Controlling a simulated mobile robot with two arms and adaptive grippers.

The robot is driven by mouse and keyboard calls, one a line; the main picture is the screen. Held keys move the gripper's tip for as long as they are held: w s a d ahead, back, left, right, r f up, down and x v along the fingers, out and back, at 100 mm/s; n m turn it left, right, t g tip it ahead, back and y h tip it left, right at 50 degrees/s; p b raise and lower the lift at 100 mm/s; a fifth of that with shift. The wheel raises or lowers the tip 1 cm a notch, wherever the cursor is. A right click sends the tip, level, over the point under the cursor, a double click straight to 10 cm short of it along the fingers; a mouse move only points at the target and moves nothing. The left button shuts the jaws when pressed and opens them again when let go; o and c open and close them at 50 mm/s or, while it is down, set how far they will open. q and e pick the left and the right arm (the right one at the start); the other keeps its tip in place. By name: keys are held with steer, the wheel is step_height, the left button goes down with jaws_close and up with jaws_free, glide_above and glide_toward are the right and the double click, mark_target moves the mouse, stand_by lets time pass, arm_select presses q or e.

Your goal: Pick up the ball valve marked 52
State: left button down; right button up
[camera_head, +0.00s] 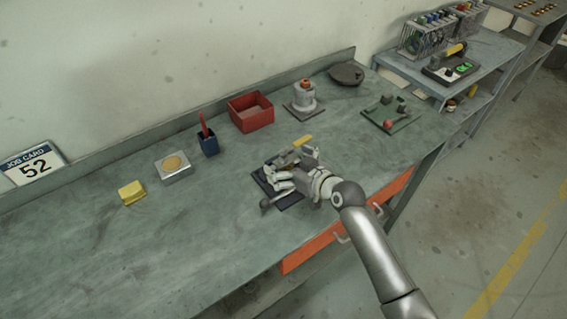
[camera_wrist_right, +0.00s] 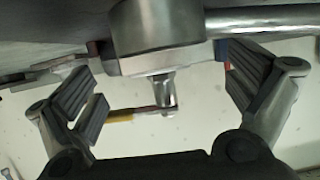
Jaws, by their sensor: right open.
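My right gripper (camera_head: 284,178) is over the dark mat (camera_head: 291,201) near the front of the bench and hides much of what lies there. A yellow lever (camera_head: 302,141) sticks out just behind it. In the right wrist view, my right gripper (camera_wrist_right: 165,92) is open, its ridged fingers apart on either side of a silver valve body (camera_wrist_right: 158,28) with a stem and a yellow lever (camera_wrist_right: 120,116). No finger clearly touches it. I cannot read a number on the valve. The job card (camera_head: 32,163) at the left shows 52. My left gripper is not seen.
Along the back are a yellow block (camera_head: 131,192), a silver box (camera_head: 173,168), a blue cup (camera_head: 208,145), a red bin (camera_head: 251,112) and a grey fixture (camera_head: 304,98). A green board with small parts (camera_head: 392,115) lies right. The front left of the bench is clear.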

steer(key=shift+c, duration=0.4)
steer(key=c, duration=1.2)
steer(key=shift+r, duration=0.2)
